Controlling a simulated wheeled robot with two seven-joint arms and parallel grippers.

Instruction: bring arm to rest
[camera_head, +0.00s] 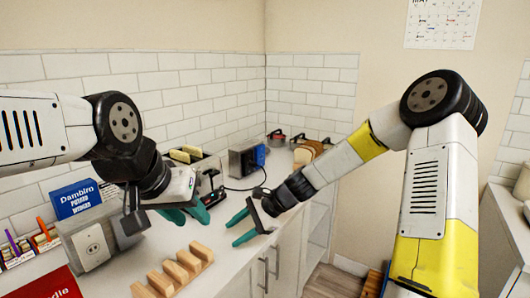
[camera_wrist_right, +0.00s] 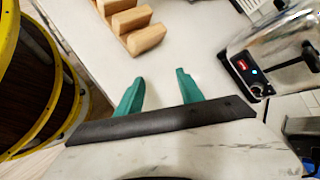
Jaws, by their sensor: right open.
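My right arm comes in from the right, bent at the elbow. Its gripper (camera_head: 234,232) has two teal fingers spread apart with nothing between them, over the front part of the counter (camera_head: 225,258). The right wrist view also shows this gripper (camera_wrist_right: 160,82) open and empty, with the pale counter (camera_wrist_right: 95,60) beyond its fingers. My left arm comes in from the left. Its gripper (camera_head: 190,218) points its teal fingers to the lower right, apart and with nothing seen between them, in front of the toaster.
A toaster with bread (camera_head: 188,154) stands behind the left gripper; a toaster (camera_wrist_right: 262,50) shows in the right wrist view. Wooden blocks (camera_head: 176,272) lie in front. A blue box (camera_head: 78,200) and a white socket box (camera_head: 92,247) stand at left. A black-and-blue appliance (camera_head: 240,162) stands farther back.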

